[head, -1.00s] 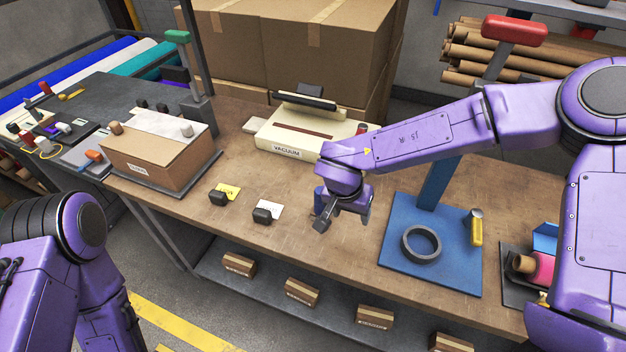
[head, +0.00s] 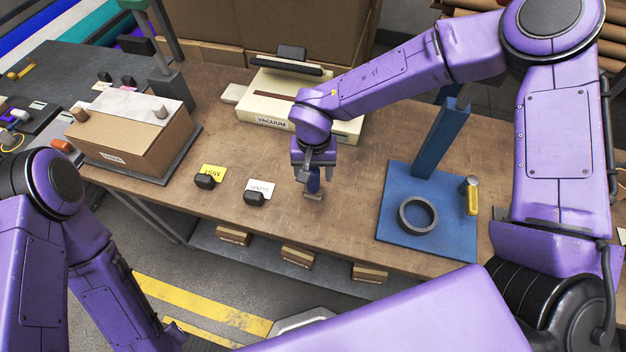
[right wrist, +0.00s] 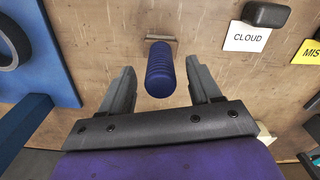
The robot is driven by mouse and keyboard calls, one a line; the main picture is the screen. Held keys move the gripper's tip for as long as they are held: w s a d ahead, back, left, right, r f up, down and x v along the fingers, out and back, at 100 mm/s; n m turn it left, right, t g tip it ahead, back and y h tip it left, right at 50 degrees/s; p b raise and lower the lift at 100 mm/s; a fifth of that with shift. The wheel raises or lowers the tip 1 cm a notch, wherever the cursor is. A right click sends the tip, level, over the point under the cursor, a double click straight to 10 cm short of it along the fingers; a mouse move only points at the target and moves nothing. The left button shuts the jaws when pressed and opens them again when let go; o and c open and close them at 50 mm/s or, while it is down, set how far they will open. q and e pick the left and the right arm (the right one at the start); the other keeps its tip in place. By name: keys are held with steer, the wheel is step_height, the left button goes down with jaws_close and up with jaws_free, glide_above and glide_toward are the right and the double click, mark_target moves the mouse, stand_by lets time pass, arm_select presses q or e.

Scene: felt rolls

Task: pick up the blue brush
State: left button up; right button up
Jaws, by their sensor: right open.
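The blue brush (head: 313,183) stands on the wooden table (head: 345,225) with its ribbed blue handle up and a pale base at the table. In the right wrist view the brush handle (right wrist: 160,70) lies between the two fingers. My right gripper (head: 313,175) is open, pointing down over the brush, with a finger on each side; in the right wrist view gaps show between the fingers (right wrist: 161,88) and the handle. My left arm shows at the left edge of the head view, but its gripper is out of view.
A blue mat (head: 385,240) with a dark ring (head: 403,222) and a yellow-handled tool (head: 471,198) lies to the right. The vacuum machine (head: 262,105) stands behind. Black-weighted cards CLOUD (head: 259,186) and MIST (head: 213,172) are to the left. A cardboard box (head: 125,148) sits farther left.

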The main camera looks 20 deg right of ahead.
steer(key=shift+f, duration=0.8)
steer(key=c, duration=1.1)
steer(key=shift+c, duration=0.2)
steer(key=shift+r, duration=0.1)
steer(key=shift+w+r, duration=0.1)
steer(key=shift+r, duration=0.15)
step_height(320, 180, up, 3)
steer(key=shift+f+b, duration=0.1)
steer(key=shift+b, duration=0.65)
steer(key=s+r+b, duration=0.1)
steer(key=s+r, duration=0.4)
steer(key=s, duration=0.2)
steer(key=s+a+r+b, duration=0.1)
steer(key=s+r, duration=0.3)
steer(key=s, duration=0.3)
steer(key=shift+r, duration=0.35)
